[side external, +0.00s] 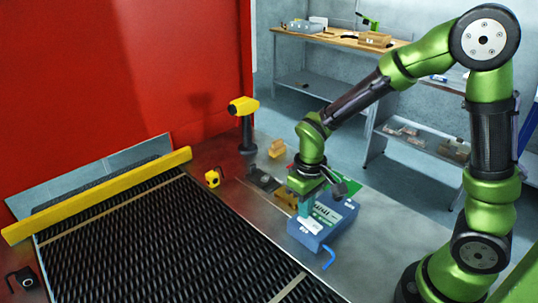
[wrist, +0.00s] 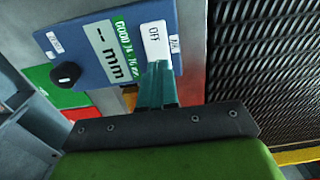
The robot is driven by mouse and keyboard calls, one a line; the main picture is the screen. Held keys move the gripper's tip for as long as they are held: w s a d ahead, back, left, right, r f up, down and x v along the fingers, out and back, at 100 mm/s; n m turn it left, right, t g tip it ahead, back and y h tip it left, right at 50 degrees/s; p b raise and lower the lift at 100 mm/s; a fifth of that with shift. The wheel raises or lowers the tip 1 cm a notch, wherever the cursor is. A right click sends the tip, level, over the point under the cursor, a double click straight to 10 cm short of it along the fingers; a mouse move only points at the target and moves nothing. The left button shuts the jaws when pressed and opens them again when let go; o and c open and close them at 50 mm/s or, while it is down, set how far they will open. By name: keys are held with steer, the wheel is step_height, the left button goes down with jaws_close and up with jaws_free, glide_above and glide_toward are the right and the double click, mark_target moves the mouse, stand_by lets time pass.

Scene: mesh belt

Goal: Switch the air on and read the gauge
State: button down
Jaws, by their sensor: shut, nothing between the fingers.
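A blue gauge box (side external: 309,239) stands on the steel table beside the belt, below my gripper (side external: 304,212). In the wrist view the blue box (wrist: 90,22) has a white display (wrist: 103,52) reading a dash and "mm". A green strip (wrist: 123,42) beside it reads "GOOD 74 - 76 mm". A white switch plate (wrist: 155,38) reads "OFF"; a small label beside it is too small to read surely. A black knob (wrist: 66,74) sits at the left. My gripper (wrist: 157,68) is shut, its tips at the lower edge of the switch plate; I cannot tell whether they touch.
The black mesh belt (side external: 150,240) with a yellow rail (side external: 100,195) lies left of the box. A yellow-headed post (side external: 243,107) stands behind. A blue bent hose (side external: 329,258) is at the box's front. A workbench (side external: 340,40) stands at the back.

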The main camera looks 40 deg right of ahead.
steer(key=shift+f, duration=0.55)
steer(key=shift+r, duration=3.55)
steer(key=s+r+m+t+y, duration=0.2)
steer(key=s+r+m+t, duration=0.2)
steer(key=s+r+t, duration=0.3)
steer(key=shift+w+r+v, duration=0.3)
steer(key=shift+w+v, duration=0.15)
steer(key=shift+v, duration=2.2)
